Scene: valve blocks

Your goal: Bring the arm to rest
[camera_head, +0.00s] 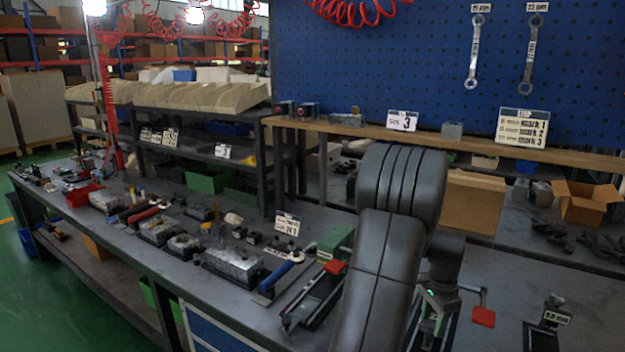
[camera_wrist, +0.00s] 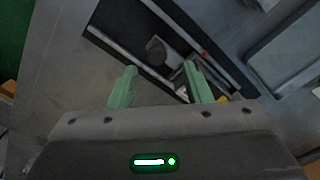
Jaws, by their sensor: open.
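My arm (camera_head: 385,260) stands in the right middle of the head view, bent, in front of the workbench. My gripper shows in the wrist view (camera_wrist: 160,84), with two pale green fingers well apart and nothing between them. Below the fingers lies a dark fixture with rails (camera_wrist: 150,45) on the grey bench top.
The workbench (camera_head: 240,295) holds several metal valve blocks (camera_head: 232,264), a blue-handled tool (camera_head: 282,272) and a black fixture with a red part (camera_head: 318,295). A red-handled piece (camera_head: 483,316) lies right of my arm. A blue pegboard (camera_head: 400,60) with two wrenches stands behind.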

